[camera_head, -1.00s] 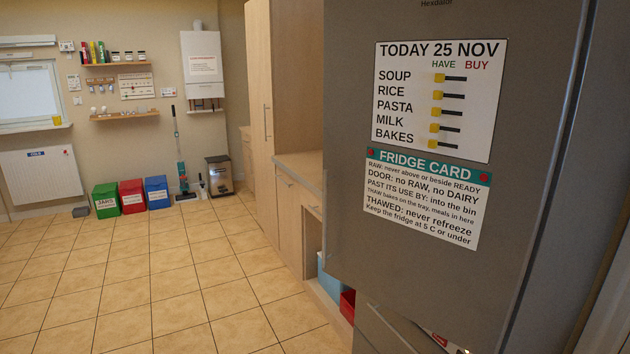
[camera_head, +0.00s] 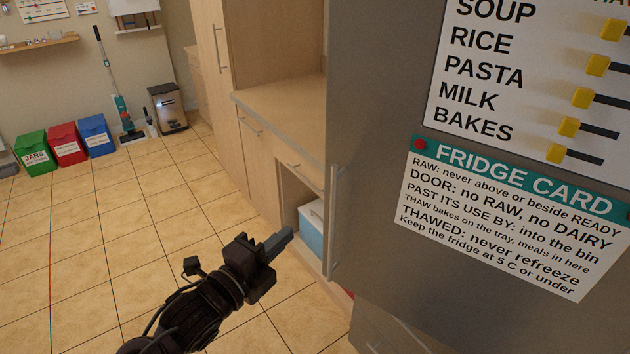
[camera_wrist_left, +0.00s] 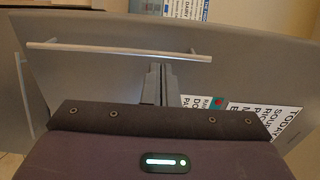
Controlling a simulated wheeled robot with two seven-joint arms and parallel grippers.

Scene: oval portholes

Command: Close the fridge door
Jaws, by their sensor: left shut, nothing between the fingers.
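The grey fridge door (camera_head: 375,160) fills the right of the head view, with a shopping list (camera_head: 540,80) and a fridge card (camera_head: 510,215) on its front. Its vertical bar handle (camera_head: 334,222) runs along the door's left edge. My left gripper (camera_head: 286,236) is shut and empty, just left of the handle and apart from it in the head view. In the left wrist view the shut fingers (camera_wrist_left: 156,82) point toward the door (camera_wrist_left: 240,60), close to the handle bar (camera_wrist_left: 120,50). Whether they touch it I cannot tell. My right gripper is not in view.
Wooden cabinets with a counter (camera_head: 280,105) stand beyond the door, with a blue box (camera_head: 312,228) in an open shelf. Green, red and blue bins (camera_head: 97,136) and a steel bin (camera_head: 168,108) line the far wall. The tiled floor (camera_head: 130,220) at the left is clear.

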